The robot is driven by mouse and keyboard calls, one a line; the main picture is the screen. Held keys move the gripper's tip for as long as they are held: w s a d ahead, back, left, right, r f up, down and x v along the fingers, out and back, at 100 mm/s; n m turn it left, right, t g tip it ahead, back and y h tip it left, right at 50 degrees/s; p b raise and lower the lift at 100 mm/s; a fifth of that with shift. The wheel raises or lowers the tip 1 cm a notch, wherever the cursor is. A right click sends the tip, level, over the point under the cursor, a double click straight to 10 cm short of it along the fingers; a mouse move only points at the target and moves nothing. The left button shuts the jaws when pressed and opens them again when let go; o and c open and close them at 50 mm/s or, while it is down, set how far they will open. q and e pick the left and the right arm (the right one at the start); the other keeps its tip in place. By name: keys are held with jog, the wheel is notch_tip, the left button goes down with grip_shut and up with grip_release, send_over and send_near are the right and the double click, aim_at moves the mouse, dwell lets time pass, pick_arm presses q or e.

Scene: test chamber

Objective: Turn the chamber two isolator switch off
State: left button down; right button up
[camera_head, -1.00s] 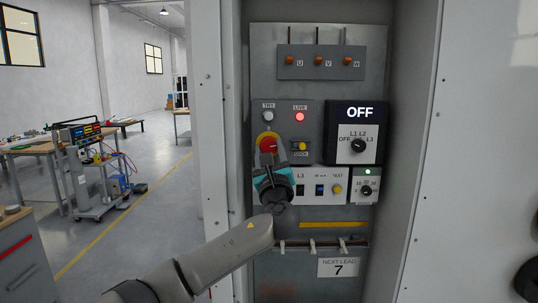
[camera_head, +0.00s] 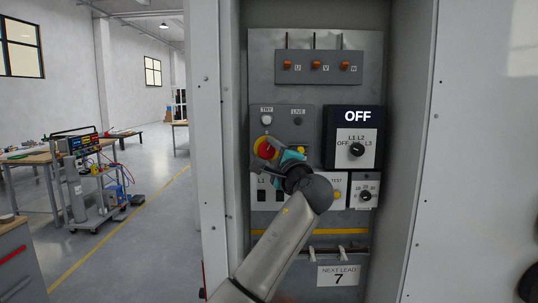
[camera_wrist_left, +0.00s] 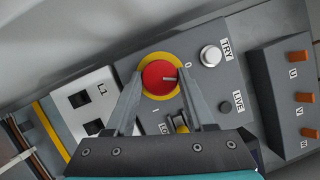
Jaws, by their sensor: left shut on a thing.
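The isolator switch (camera_head: 263,149) is a red knob on a yellow ring, on the grey panel inside the open cabinet. In the left wrist view the red knob (camera_wrist_left: 156,75) sits between my two fingers, with a pale pointer mark towards the side marked 0. My left gripper (camera_head: 274,153) is shut on the knob and tilted to the right of it, its arm rising from below. The LIVE lamp (camera_head: 298,121) above right of the switch is dark. The white TRY button (camera_head: 266,120) is above the switch. My right gripper is out of view.
A black display reading OFF (camera_head: 357,116) with a rotary selector (camera_head: 356,150) is to the right. Three orange terminals sit on a grey block (camera_head: 318,67) above. A yellow LOCK part (camera_wrist_left: 180,122) is close to my fingers. Cabinet walls flank the panel.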

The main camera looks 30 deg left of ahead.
pick_arm(q)
jog(key=n, duration=0.2)
jog(key=n+g+h+p, duration=0.1)
jog(key=n, duration=0.2)
jog(key=shift+r+g, duration=0.15)
jog(key=shift+g, duration=0.15)
dwell(0.4)
jog(key=shift+c, duration=1.3)
grip_release()
jog(key=b+v, duration=0.2)
jog(key=v, duration=1.3)
jog(key=shift+s+r+b, duration=0.15)
jog(key=shift+r+b, duration=0.05)
jog(key=shift+b, duration=0.2)
